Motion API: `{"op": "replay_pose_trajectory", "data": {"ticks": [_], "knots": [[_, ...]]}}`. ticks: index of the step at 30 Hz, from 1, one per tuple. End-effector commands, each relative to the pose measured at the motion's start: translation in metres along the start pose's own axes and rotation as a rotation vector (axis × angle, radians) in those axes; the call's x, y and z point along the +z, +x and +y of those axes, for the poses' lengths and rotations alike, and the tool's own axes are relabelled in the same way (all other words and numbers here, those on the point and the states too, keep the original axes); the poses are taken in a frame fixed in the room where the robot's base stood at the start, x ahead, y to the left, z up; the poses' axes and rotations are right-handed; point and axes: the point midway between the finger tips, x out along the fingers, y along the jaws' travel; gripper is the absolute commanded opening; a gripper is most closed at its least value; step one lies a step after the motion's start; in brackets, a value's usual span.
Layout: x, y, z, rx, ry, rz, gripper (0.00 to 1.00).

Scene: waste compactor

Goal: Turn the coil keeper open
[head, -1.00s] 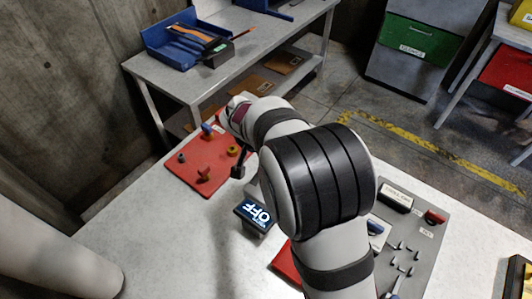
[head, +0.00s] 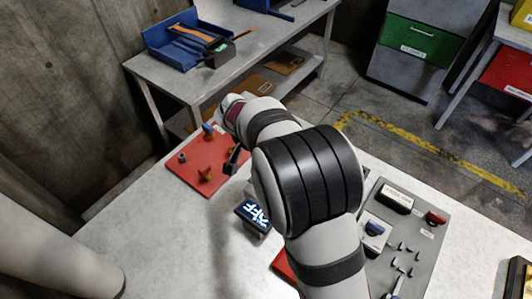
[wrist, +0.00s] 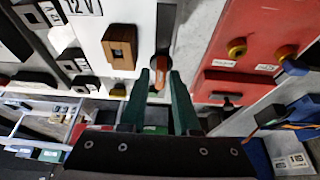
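My gripper (wrist: 161,74) is in the wrist view with its two dark green fingers apart. A small dark part with an orange-red lever-like piece (wrist: 161,57) shows between and just beyond the fingertips, on a white panel (wrist: 90,35). It may be the coil keeper, but I see no label that says so. I cannot tell whether the fingers touch it. A square brown block (wrist: 120,46) with a dark opening sits beside it on the panel. In the head view my arm hides most of the white panel, and only dark finger parts (head: 233,160) show past it.
A red panel (head: 190,177) with several knobs lies left of my gripper; it is at upper right in the wrist view (wrist: 228,55). A dark display box (head: 252,217) stands near the arm. A grey board (head: 425,230) with small parts lies to the right. The table's left front is clear.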

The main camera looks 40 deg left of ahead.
Motion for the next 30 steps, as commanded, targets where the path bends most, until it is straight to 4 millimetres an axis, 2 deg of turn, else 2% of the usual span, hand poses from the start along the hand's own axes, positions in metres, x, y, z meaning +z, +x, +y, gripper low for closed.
{"op": "replay_pose_trajectory", "data": {"ticks": [1,2,11,14,17,24,27,30], "knots": [[0.000,0.000,0.000,-0.001,0.000,0.001,0.41],[0.000,0.000,0.000,-0.001,-0.001,0.001,0.46],[-0.001,-0.002,-0.001,-0.002,-0.002,0.002,0.46],[-0.001,-0.011,-0.001,-0.003,-0.002,0.003,0.46],[-0.001,-0.035,-0.002,-0.007,-0.002,0.005,0.46],[-0.001,-0.112,-0.001,-0.007,-0.001,0.003,0.46],[-0.001,-0.135,-0.001,-0.005,-0.001,0.003,0.46],[0.000,-0.150,-0.001,-0.003,-0.003,0.003,0.46]]}}
